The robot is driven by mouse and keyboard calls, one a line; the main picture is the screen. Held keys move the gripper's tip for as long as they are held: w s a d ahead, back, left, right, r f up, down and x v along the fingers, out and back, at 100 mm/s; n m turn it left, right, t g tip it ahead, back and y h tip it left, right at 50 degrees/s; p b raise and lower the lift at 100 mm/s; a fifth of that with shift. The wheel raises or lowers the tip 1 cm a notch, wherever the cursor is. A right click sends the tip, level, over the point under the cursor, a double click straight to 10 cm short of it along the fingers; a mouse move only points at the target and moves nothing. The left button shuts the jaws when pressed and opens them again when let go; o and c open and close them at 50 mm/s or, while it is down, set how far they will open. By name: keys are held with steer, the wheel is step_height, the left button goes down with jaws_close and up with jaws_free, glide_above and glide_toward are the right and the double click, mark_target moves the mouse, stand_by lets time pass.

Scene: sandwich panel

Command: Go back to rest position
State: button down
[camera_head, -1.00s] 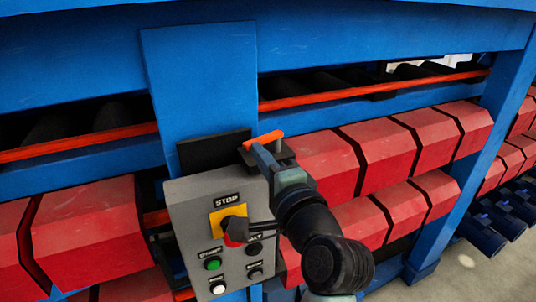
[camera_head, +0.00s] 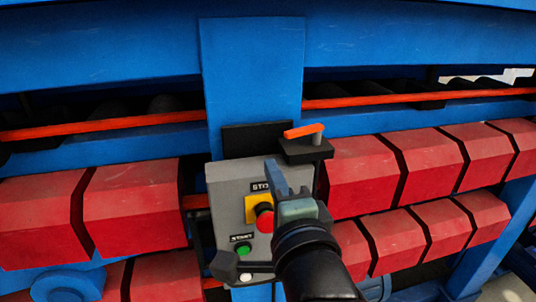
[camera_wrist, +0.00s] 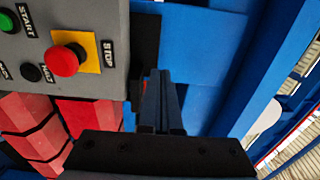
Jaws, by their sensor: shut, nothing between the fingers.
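My gripper (camera_head: 277,178) is in front of the right part of the grey control panel (camera_head: 221,181) in the head view, its fingers together and holding nothing. In the wrist view my gripper (camera_wrist: 159,82) points toward the blue frame and black plate, beside the panel (camera_wrist: 98,15). The red stop button (camera_head: 265,216) on its yellow plate is just left of my gripper. It shows clearly in the wrist view (camera_wrist: 65,61). The green start button (camera_head: 242,251) is below it. My arm hides the panel's lower right.
An orange-handled lever (camera_head: 304,131) on a black block stands just above and right of my gripper. Red angular blocks (camera_head: 365,170) line both sides of the panel. A blue post (camera_head: 252,75) rises behind it, and an orange rail (camera_head: 420,99) runs across.

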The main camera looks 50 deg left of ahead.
steer(key=shift+s+d+r, duration=0.1)
steer(key=shift+s+d, duration=0.15)
steer(key=shift+s, duration=0.4)
